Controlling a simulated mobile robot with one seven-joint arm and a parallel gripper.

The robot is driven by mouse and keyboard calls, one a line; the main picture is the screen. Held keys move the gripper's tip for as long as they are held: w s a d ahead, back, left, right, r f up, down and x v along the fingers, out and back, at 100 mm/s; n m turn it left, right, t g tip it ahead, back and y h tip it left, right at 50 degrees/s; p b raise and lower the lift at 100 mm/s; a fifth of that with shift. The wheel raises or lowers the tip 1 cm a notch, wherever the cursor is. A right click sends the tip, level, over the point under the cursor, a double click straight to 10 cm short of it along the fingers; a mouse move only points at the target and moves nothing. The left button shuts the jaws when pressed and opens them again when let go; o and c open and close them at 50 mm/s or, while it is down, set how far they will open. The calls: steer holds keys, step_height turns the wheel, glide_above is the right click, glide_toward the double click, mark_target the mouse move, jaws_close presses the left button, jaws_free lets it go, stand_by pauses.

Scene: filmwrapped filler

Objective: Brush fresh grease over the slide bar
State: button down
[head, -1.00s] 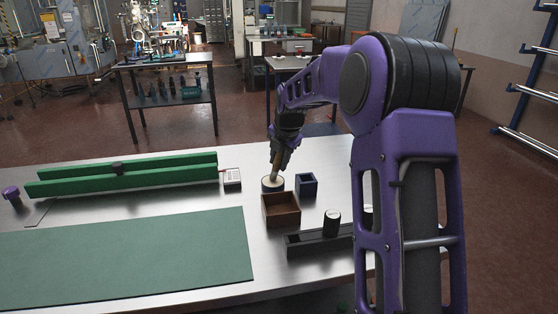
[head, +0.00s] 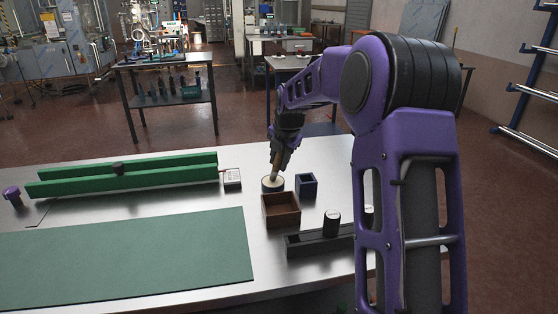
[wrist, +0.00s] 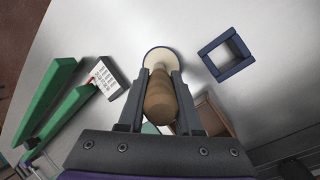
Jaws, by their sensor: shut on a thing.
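My gripper (head: 279,152) is shut on a wooden-handled brush (wrist: 160,98), which points down. In the head view, the brush's lower end meets a round tin with a pale top (head: 272,184). The tin also shows in the wrist view (wrist: 153,56), behind the handle. The bristles are hidden, so I cannot tell how deep they sit. Two long green rails (head: 70,186) lie at the back left of the bench, with a black knob (head: 118,168) between them. A dark grey channel (head: 305,243) lies at the front. I cannot tell which is the slide bar.
A brown open box (head: 281,222) and a small blue open box (head: 307,185) stand close to the tin. A white labelled block (head: 232,178) sits at the rails' right end. A green mat (head: 130,260) covers the front left, bare.

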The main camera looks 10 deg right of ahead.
steer(key=shift+r+p, duration=2.65)
steer(key=shift+r, duration=0.85)
steer(key=shift+f, duration=0.1)
